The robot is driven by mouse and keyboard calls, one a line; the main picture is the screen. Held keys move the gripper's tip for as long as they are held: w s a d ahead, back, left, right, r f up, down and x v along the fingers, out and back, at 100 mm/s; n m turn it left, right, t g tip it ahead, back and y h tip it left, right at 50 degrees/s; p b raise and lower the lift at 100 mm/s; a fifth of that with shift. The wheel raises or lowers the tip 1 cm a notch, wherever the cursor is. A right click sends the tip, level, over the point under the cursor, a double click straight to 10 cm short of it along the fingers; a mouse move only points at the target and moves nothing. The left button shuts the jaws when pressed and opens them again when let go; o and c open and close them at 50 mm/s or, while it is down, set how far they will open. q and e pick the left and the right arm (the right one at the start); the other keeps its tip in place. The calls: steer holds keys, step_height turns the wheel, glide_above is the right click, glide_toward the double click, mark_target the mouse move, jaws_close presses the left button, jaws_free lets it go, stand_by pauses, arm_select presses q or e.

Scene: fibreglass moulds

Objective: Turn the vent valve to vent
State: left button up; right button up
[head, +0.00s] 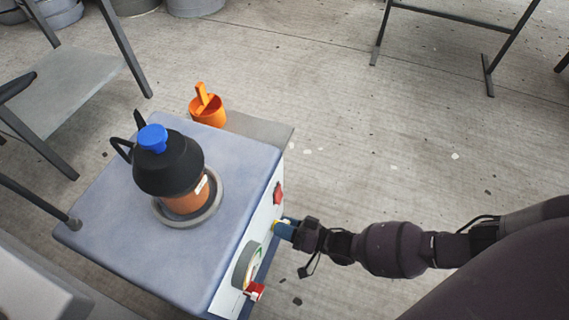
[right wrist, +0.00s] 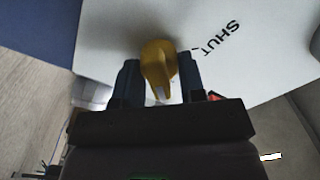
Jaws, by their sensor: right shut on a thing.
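The vent valve is a yellow knob (right wrist: 158,60) on a white panel (right wrist: 110,30), with the word SHUT printed to its right in the right wrist view. In the head view a little yellow of the knob (head: 275,224) shows at the panel on the right side of the blue-topped unit (head: 110,215). My right gripper (head: 283,229) reaches it from the right. In the right wrist view its two blue-grey fingers (right wrist: 157,78) are on either side of the knob, shut on it. The knob's pointer end points toward the gripper. My left gripper is not in view.
On the same panel are a red knob (head: 278,192), a round gauge (head: 246,265) and a red-handled fitting (head: 255,291). A black-topped pot with a blue knob (head: 153,137) stands on the unit. An orange bucket (head: 208,112) is behind it.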

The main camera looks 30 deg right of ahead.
steer(key=o, duration=0.6)
steer(key=shift+c, duration=0.2)
steer(key=shift+s+d, duration=0.1)
steer(key=shift+s+d, duration=0.15)
steer(key=shift+s, duration=0.1)
arm_select(q)
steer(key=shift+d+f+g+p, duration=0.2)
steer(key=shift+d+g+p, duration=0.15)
steer(key=shift+p, duration=0.5)
arm_select(e)
steer(key=v, duration=1)
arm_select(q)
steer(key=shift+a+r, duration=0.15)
